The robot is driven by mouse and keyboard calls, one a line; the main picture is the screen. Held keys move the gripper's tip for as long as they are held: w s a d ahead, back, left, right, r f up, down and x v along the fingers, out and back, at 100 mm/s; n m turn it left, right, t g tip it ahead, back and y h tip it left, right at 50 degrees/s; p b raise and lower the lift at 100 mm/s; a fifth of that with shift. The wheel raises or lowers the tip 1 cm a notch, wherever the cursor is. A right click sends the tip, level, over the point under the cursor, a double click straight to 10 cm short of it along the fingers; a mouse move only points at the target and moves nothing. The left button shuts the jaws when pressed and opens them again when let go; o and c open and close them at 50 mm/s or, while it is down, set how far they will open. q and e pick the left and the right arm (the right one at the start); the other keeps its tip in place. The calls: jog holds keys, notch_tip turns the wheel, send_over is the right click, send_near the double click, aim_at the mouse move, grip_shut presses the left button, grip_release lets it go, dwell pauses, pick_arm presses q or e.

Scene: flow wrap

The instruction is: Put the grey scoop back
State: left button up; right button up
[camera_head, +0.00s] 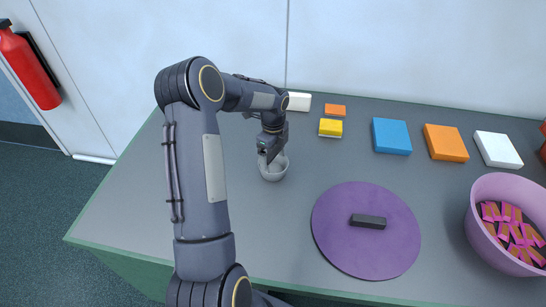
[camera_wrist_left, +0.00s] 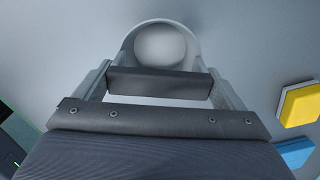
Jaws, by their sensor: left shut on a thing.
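The grey scoop (camera_head: 273,172) is at the left part of the table, below my left gripper (camera_head: 269,154). My left gripper is shut on it. In the left wrist view the scoop's round grey bowl (camera_wrist_left: 160,42) lies just beyond the fingers, and a dark bar (camera_wrist_left: 160,83) spans between them. Part of the scoop is hidden behind the gripper. I cannot tell whether the scoop touches the table. My right gripper is not in view.
A purple disc (camera_head: 336,224) with a black bar on it lies right of the scoop. A pink tub (camera_head: 483,191) holds several wrapped pieces at the right. White, orange, yellow and blue blocks (camera_head: 391,135) line the back. The table's front left is clear.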

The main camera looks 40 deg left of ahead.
pick_arm(q)
jog(key=shift+f, duration=0.1)
jog(key=shift+f, duration=0.1)
jog(key=o, duration=0.7)
jog(key=s+d+r+n+t, duration=0.1)
jog(key=s+d+r+n, duration=0.1)
jog(key=r, duration=0.6)
jog(key=s+d+r+n, duration=0.1)
jog(key=s+d+r, duration=0.1)
jog(key=r, duration=0.7)
jog(key=s+d+n+t+h, duration=0.2)
jog(key=s+d+n, duration=0.5)
jog(key=s, duration=0.4)
jog(key=s+d+n+t+h, duration=0.1)
jog(key=s+d+n+t, duration=0.1)
jog(key=s+d+n, duration=0.6)
jog(key=s+d, duration=0.2)
jog(key=s, duration=0.1)
jog(key=shift+s+d+f+n+t+h+b, duration=0.2)
jog(key=shift+n+t+h+b, duration=0.1)
jog(key=shift+h+b, duration=0.1)
